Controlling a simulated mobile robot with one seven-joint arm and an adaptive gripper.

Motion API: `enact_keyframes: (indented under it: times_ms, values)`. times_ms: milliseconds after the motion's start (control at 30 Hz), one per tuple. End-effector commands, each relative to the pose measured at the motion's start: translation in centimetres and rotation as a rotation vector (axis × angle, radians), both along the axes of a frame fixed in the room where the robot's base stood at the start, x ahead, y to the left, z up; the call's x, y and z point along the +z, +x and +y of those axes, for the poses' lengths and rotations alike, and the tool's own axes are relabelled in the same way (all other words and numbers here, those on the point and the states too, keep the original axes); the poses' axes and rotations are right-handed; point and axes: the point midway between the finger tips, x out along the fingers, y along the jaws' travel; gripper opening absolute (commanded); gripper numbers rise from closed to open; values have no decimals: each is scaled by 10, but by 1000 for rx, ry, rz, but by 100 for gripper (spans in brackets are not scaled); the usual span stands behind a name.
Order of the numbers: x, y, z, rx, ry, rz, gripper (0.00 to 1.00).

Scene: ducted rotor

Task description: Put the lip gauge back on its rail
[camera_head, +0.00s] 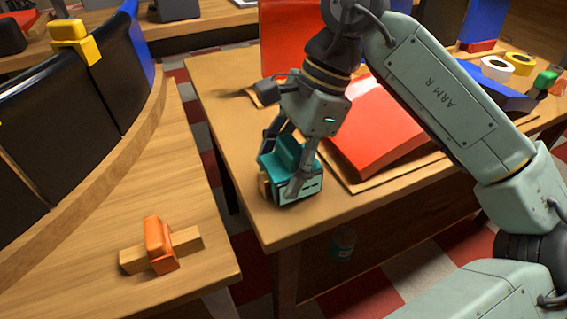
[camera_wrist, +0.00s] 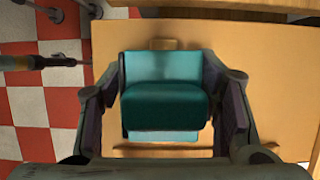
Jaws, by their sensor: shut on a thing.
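A teal block (camera_head: 284,160) with a raised grip and a pale front face, likely the lip gauge, is at the near left part of the middle table. My gripper (camera_head: 289,163) is shut on it, with a finger on either side. The teal block fills the space between my fingers in the wrist view (camera_wrist: 165,105). A short piece of wood (camera_head: 264,186), which may be its rail, shows at the block's left side; a wooden end shows behind it in the wrist view (camera_wrist: 163,44). Whether the block rests on this wood is hidden.
An orange block (camera_head: 159,244) straddles a wooden bar (camera_head: 187,241) on the left table. A yellow block (camera_head: 75,40) sits over the dark curved panel's top edge. A red sloped panel (camera_head: 375,128) lies right of my gripper. Tape rolls (camera_head: 496,68) stand far right. The middle table's front corner is clear.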

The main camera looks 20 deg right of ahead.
Motion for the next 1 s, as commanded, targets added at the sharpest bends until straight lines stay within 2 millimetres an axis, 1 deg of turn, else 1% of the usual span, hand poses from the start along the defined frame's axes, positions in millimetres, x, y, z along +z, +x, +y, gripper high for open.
enact_keyframes:
  times_ms: [333,367,700,1000]
  values:
    - [-4,0,0,0,0,0,26]
    - [-3,0,0,0,0,0,59]
    - [-3,0,0,0,0,0,80]
    - [-3,0,0,0,0,0,80]
